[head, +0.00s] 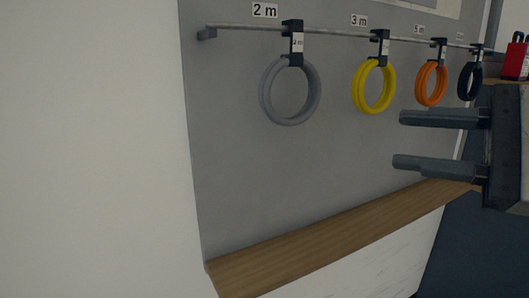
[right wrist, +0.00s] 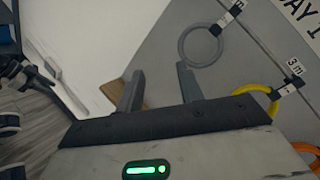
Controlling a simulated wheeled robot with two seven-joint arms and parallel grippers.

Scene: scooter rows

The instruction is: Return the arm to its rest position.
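My right gripper (head: 398,139) comes in from the right edge of the head view. Its two fingers point left, apart, with nothing between them. In the right wrist view the same fingers (right wrist: 160,90) stand apart and empty. They are in front of a grey panel (head: 240,170) and below the hanging coils, not visibly touching any. My left gripper does not show in the head view. A dark jointed part at the left of the right wrist view may belong to my left arm, but its state is unclear.
A rail (head: 340,32) carries grey (head: 264,95), yellow (head: 391,88), orange (head: 423,88) and black (head: 465,82) coils on black holders. A wooden ledge (head: 300,243) runs below. A red object (head: 515,62) shows at the right edge. A white surface (head: 90,150) fills the left.

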